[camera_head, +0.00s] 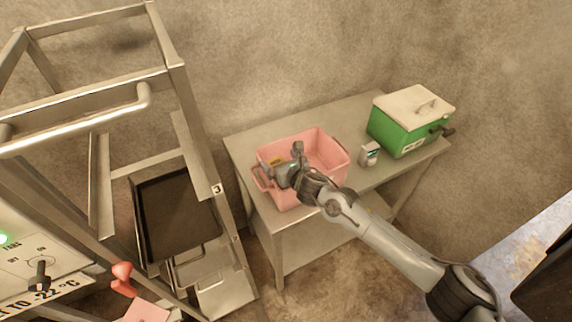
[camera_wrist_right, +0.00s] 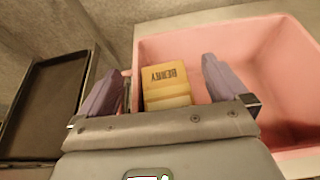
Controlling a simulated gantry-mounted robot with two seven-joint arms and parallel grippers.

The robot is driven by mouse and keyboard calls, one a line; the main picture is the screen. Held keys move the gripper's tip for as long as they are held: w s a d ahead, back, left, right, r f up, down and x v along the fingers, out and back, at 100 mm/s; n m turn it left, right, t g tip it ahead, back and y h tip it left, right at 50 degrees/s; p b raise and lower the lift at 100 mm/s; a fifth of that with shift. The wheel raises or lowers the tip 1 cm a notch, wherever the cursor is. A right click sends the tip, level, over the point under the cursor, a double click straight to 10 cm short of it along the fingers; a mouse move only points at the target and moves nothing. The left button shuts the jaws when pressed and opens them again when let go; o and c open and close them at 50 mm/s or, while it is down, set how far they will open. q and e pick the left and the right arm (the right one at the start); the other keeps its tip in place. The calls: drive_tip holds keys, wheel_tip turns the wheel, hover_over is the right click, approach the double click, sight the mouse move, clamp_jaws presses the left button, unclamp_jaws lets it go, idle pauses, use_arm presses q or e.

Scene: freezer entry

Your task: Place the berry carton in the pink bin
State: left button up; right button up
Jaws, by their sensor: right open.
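The pink bin (camera_head: 325,150) stands on the steel table, and its pink inside fills the right of the wrist view (camera_wrist_right: 270,70). The yellow berry carton (camera_wrist_right: 165,76), lettered BERRY, shows against the bin's inside at its left end. A bit of yellow shows beside the gripper in the head view. My right gripper (camera_head: 285,168) is over the bin's left end. In the wrist view its two fingers (camera_wrist_right: 160,85) are open, one on each side of the carton, with a gap to the right finger. The carton's lower part is hidden behind the gripper. My left gripper is not in view.
A small white carton (camera_head: 369,154) and a green box with a pale lid (camera_head: 405,125) stand right of the bin on the steel table (camera_head: 250,138). A metal rack with a black tray (camera_head: 175,215) stands at left. A control panel (camera_head: 35,270) is at lower left.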

drive_tip(key=shift+r+p, duration=0.6)
drive_tip(key=shift+r, duration=0.15)
drive_tip(key=shift+s+d, duration=0.2)
drive_tip(key=shift+s, duration=0.15)
drive_tip(key=v, duration=1)
drive_tip(key=s+a+f+m+g, duration=0.15)
drive_tip(key=s+f+m, duration=0.25)
drive_tip(key=s+m, duration=0.6)
drive_tip(key=s+d+f+m+g+h, duration=0.2)
drive_tip(key=s+d+m, duration=0.4)
drive_tip(key=s+m, duration=0.3)
drive_tip(key=s+d+f+m+g+h, duration=0.2)
drive_tip(key=s+d+f+m, duration=0.3)
drive_tip(key=s+m, duration=0.4)
drive_tip(key=s+d+f+m+g+h, duration=0.1)
drive_tip(key=s+d+f+m+g, duration=0.2)
drive_tip(key=s+d+m, duration=0.5)
drive_tip(key=s+m, duration=0.1)
drive_tip(key=m, duration=0.2)
drive_tip(key=shift+s+f+h, duration=0.2)
drive_tip(key=shift+s+h, duration=0.05)
drive_tip(key=shift+h, duration=0.15)
